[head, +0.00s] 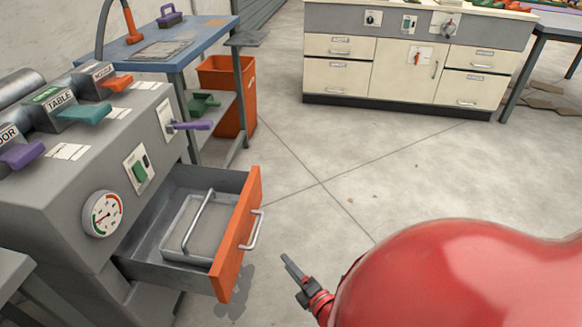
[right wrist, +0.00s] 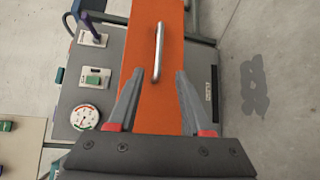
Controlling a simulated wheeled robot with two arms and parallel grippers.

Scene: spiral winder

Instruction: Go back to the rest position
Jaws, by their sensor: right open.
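My right gripper (head: 290,268) shows at the lower middle of the head view, to the right of the open drawer, below and apart from its handle. In the right wrist view its two fingers (right wrist: 153,98) are spread with nothing between them. They point toward the drawer's orange front (right wrist: 168,60) and its silver handle (right wrist: 158,50). In the head view the drawer (head: 237,240) is pulled out of the grey machine (head: 75,150), and a tray with a bar handle (head: 195,228) lies inside. My left gripper is not in view.
A gauge (head: 103,213), a green switch (head: 139,172) and coloured levers (head: 85,112) are on the machine. A cabinet (head: 400,75) stands at the back. The floor between is clear.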

